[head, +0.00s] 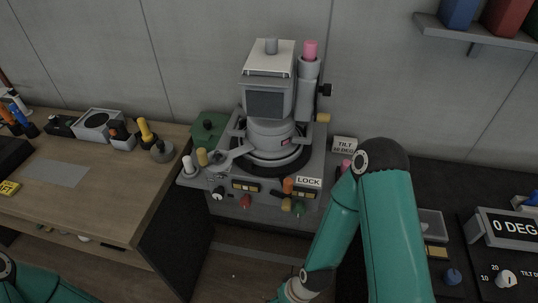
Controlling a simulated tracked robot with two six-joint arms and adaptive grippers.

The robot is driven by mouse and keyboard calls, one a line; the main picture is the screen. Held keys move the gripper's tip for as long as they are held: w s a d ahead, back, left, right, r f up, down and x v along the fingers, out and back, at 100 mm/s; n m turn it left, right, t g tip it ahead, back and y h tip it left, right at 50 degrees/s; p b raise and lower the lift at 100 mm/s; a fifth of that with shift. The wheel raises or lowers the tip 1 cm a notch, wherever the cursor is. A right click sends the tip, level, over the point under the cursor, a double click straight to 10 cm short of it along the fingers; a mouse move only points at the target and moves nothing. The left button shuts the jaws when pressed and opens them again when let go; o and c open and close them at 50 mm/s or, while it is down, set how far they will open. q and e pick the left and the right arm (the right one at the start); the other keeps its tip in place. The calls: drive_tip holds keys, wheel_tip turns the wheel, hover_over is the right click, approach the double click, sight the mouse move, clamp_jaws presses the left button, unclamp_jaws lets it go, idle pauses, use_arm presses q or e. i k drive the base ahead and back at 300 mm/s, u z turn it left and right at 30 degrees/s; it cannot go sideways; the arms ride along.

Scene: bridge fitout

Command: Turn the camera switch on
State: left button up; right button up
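A grey camera unit (268,100) with a boxy head and round base stands on a grey console (308,205) at the middle. A small red mark (286,141) shows on its base. My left arm shows only at the bottom left corner, gripper out of view.
A wooden bench (90,205) with tools stands left. A LOCK label (308,182) is on the console; a TILT sign (344,146) stands behind right. A dark bench at right holds a 0 DEG display (515,228). A shelf (480,32) hangs upper right.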

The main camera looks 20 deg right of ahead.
sight(219, 193)
drive_tip(key=z, duration=0.5)
drive_tip(key=k, duration=1.2)
drive_tip(key=u, duration=0.65)
drive_tip(key=i, duration=1)
drive_tip(key=z, duration=0.05)
